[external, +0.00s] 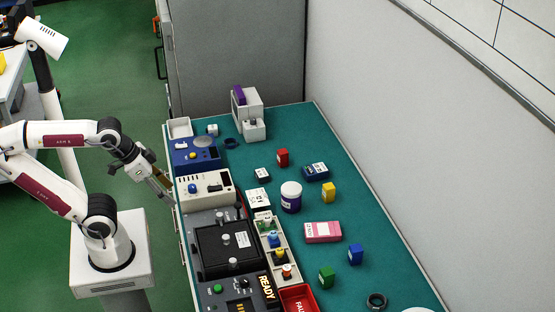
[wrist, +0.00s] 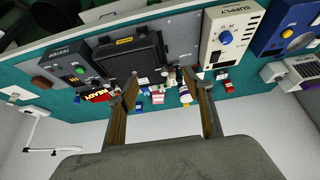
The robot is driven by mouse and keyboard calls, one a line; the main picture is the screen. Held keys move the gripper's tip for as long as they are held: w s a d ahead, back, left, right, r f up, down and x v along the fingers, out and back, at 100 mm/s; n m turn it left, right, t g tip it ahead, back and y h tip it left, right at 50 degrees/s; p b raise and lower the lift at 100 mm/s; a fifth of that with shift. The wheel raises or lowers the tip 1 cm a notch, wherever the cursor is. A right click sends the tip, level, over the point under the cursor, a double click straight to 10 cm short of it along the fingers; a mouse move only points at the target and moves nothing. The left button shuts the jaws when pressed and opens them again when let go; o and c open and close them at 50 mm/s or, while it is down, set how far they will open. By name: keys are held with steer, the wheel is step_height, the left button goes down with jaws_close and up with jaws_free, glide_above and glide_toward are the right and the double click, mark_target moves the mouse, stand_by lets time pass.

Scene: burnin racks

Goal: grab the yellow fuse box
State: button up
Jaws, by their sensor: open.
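A small yellow patch (wrist: 185,96) near the right finger in the wrist view looks like the same box. My gripper (external: 163,191) is at the left edge of the bench, well left of the box, with the power supply and jar between. In the wrist view my gripper (wrist: 160,84) has its fingers spread, with nothing held between them.
Red (external: 283,157), blue (external: 355,254) and green (external: 326,277) boxes stand on the mat. A pink-and-white carton (external: 322,232) lies in front of the yellow box. A dark blue box (external: 315,172) is behind it. A grey wall (external: 400,130) runs along the right.

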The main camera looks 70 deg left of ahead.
steer(key=w+d+r+t+h, duration=0.1)
steer(key=w+d+r+t, duration=0.15)
steer(key=w+r, duration=0.65)
steer(key=w+d+r+t+h, duration=0.1)
steer(key=w+d+r+t, duration=0.2)
steer(key=w, duration=0.9)
steer(key=w+d+r+t+h, duration=0.1)
steer(key=w+d+r+t, duration=0.15)
steer(key=w+r, duration=0.7)
steer(key=w+a+r+n+t+y, duration=0.1)
steer(key=w+r+n+t+y, duration=0.15)
steer(key=w, duration=0.85)
steer(key=w+a+r+n+t+y, duration=0.1)
steer(key=w+n+y, duration=0.15)
steer(key=w, duration=0.85)
steer(key=w+a+f+n+g+y, duration=0.2)
steer(key=w+a+f+n+y, duration=0.15)
steer(key=f, duration=0.35)
steer(key=w+a+f+n+g+y, duration=0.25)
steer(key=w+f+y, duration=0.25)
steer(key=f, duration=0.3)
steer(key=s+f+n+g+y, duration=0.1)
steer(key=s+f+g, duration=0.3)
steer(key=f, duration=0.8)
steer(key=s+f+n+g+y, duration=0.1)
steer(key=s+f+g, duration=0.3)
steer(key=f, duration=0.8)
steer(key=shift+d+f+n+g, duration=0.2)
steer(key=shift+d+n+g, duration=0.15)
steer(key=shift+n, duration=0.35)
